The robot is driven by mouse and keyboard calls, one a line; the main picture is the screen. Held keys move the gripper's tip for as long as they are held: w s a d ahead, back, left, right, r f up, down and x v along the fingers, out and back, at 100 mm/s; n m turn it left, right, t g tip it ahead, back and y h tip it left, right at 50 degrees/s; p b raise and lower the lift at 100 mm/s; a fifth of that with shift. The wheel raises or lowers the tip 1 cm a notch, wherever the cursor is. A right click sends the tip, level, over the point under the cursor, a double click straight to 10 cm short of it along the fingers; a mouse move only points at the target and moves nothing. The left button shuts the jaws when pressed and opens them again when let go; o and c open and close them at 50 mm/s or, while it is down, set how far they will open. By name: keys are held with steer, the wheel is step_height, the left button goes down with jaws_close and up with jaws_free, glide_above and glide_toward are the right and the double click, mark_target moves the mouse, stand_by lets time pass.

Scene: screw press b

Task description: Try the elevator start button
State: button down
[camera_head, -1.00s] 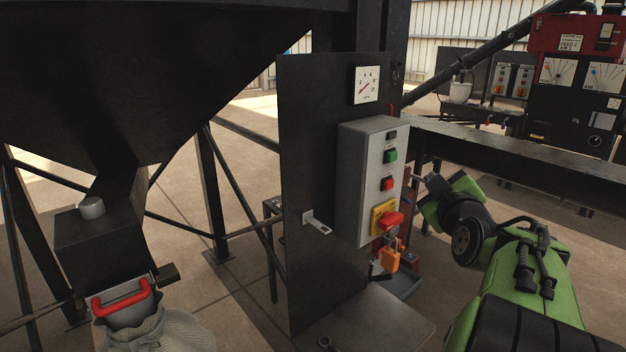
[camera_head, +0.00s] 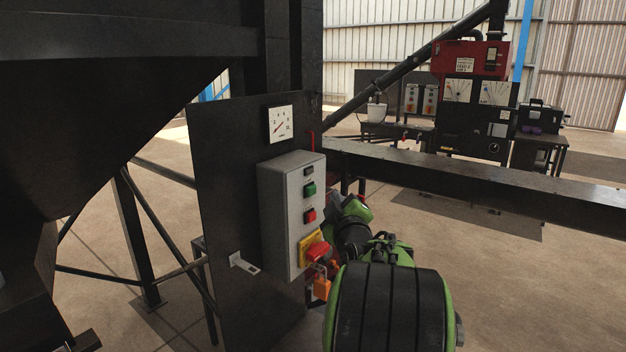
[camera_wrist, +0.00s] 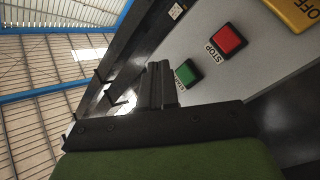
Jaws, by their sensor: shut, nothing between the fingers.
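The grey control box (camera_head: 282,215) is mounted on a dark upright panel. Its green start button (camera_head: 309,190) sits above a red stop button (camera_head: 310,215). In the wrist view the green button (camera_wrist: 188,73) is just right of the fingertips of my gripper (camera_wrist: 158,66), its label partly covered by a finger. My gripper is shut and empty. I cannot tell whether it touches the button. The red button (camera_wrist: 228,39) with its STOP label is farther up and right. In the head view my arm stands right of the box and my fingers cannot be made out.
A red isolator switch (camera_head: 318,252) on a yellow plate, with an orange padlock (camera_head: 322,287), is low on the box. A dial gauge (camera_head: 281,124) is above. A bracket (camera_head: 243,263) juts from the panel. A long dark beam (camera_head: 450,180) runs behind my arm.

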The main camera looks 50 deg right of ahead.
mark_target(313, 191)
steer(key=shift+w+a, duration=0.15)
steer(key=shift+w, duration=1.3)
steer(key=shift+w, duration=0.1)
stand_by(0.8)
steer(key=shift+w+b, duration=0.3)
steer(key=shift+w+a, duration=0.1)
steer(key=shift+w, duration=0.35)
stand_by(0.5)
steer(key=shift+s, duration=0.1)
steer(key=shift+s+b, duration=0.8)
steer(key=shift+b, duration=0.1)
